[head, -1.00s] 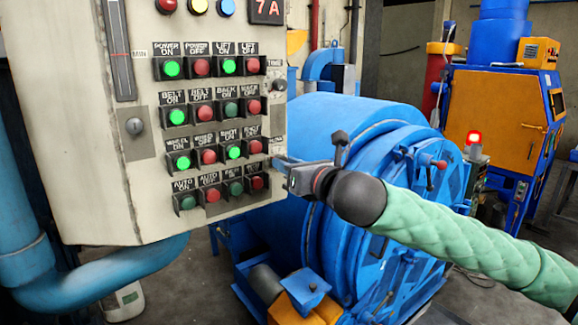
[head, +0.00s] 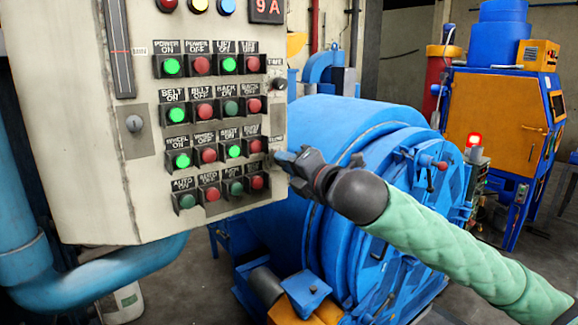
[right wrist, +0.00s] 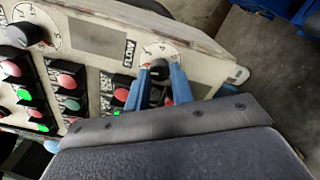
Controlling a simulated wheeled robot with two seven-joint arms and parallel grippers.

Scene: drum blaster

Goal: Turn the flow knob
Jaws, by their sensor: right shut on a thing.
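The flow knob (right wrist: 157,69) is a small dark knob on a white round dial with a printed scale, next to the FLOW label (right wrist: 130,53) in the right wrist view. My right gripper (right wrist: 160,76) has its two blue fingers on either side of the knob, shut on it. In the head view my right gripper (head: 279,156) reaches the right edge of the control panel (head: 85,190), and the knob is hidden there behind the fingers. My left gripper is not in view.
Rows of lit push buttons (head: 172,67) fill the panel beside the gripper. A time knob (head: 279,84) sits higher on the same edge. A red display (head: 266,11) reads 9 A. A large blue drum machine (head: 340,130) stands close behind my right arm.

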